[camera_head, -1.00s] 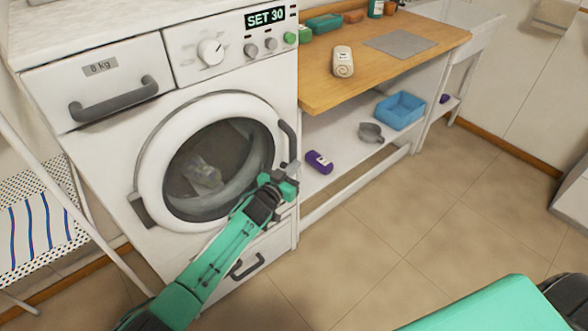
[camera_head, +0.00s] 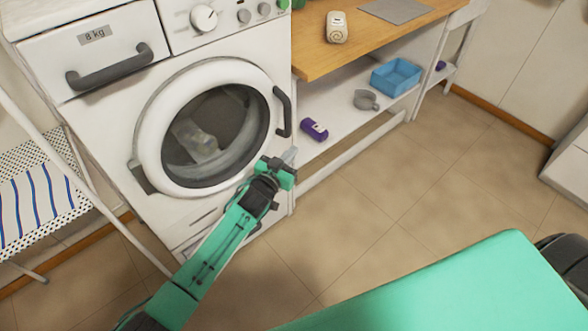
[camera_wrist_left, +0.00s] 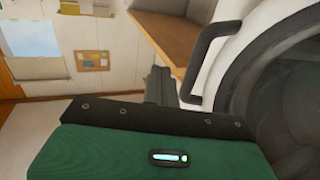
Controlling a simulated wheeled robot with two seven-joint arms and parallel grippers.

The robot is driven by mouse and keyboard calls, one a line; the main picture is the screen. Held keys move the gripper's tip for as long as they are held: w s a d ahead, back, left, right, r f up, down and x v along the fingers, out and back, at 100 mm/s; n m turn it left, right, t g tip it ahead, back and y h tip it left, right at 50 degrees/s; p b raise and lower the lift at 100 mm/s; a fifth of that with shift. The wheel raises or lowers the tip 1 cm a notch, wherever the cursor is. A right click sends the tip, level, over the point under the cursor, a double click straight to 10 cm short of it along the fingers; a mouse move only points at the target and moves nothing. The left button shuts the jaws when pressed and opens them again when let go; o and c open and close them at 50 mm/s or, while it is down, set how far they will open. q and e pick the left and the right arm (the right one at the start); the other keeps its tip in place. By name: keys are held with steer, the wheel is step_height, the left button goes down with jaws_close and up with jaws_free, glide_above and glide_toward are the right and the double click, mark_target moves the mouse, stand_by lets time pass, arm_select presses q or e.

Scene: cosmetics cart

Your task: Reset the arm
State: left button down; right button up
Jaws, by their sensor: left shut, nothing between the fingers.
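My left arm comes up from the lower left in the head view. Its gripper (camera_head: 290,157) is shut and empty, in front of the washing machine's lower right edge, below the door handle. The left wrist view shows the dark shut fingers (camera_wrist_left: 159,85) beside the dark door handle (camera_wrist_left: 205,62); a gap shows between them. The washing machine (camera_head: 112,150) has its round door (camera_head: 150,140) shut, with a pale item (camera_head: 197,138) behind the glass. My right gripper is not in view.
A wooden counter (camera_head: 375,38) stands right of the machine. Its lower shelf (camera_head: 345,108) holds a purple container (camera_head: 314,129), a grey cup (camera_head: 366,100) and a blue bin (camera_head: 397,77). An ironing board (camera_head: 38,205) stands at left. The tiled floor (camera_head: 420,190) is clear.

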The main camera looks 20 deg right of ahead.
arm_select(q)
steer(key=s+a, duration=0.1)
steer(key=s, duration=0.5)
steer(key=shift+a, duration=0.15)
steer(key=shift+r, duration=0.1)
